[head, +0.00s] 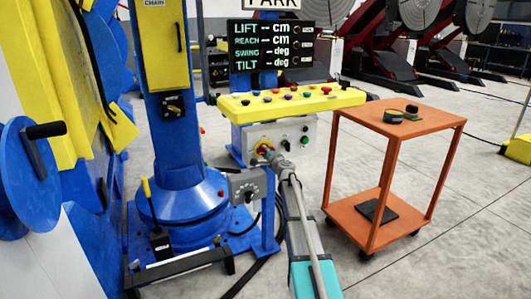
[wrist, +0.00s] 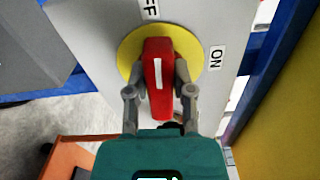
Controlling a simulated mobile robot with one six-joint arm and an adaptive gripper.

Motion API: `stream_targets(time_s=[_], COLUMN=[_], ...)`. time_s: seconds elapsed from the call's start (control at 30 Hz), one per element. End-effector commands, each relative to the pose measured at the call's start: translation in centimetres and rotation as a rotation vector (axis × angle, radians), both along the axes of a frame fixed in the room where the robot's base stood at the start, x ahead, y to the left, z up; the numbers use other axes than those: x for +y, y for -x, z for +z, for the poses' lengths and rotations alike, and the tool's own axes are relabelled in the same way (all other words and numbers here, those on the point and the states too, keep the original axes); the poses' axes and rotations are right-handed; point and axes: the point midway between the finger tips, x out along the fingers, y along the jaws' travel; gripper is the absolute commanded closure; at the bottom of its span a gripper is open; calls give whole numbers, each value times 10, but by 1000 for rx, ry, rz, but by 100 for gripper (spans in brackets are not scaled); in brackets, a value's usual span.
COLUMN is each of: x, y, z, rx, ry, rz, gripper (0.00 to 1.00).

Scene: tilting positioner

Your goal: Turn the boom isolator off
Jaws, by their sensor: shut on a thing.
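The boom isolator is a red handle (wrist: 158,85) with a white stripe, on a round yellow plate (wrist: 127,50). It is on the front of a grey box, and the yellow plate also shows in the head view (head: 263,147). My gripper (wrist: 160,82) has one finger on each side of the red handle and is shut on it. In the wrist view the stripe runs nearly upright, towards the partly cut-off OFF label (wrist: 150,10) at the top. The ON label (wrist: 215,58) is at the right. In the head view my gripper (head: 272,156) hides part of the handle.
A yellow button panel (head: 290,101) juts out above the grey box (head: 298,133). An orange cart (head: 396,121) stands close on the right. A small lever box (head: 247,186) on a blue post is just left of my arm. Open floor lies further right.

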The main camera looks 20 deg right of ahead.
Motion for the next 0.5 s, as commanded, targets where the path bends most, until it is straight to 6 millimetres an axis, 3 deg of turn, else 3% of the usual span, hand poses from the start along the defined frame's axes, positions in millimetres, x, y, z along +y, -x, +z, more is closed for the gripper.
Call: stream_targets(time_s=[0.5], x=[0], y=[0], z=[-1], rx=[-4], ry=[120], rz=[0], gripper=[100])
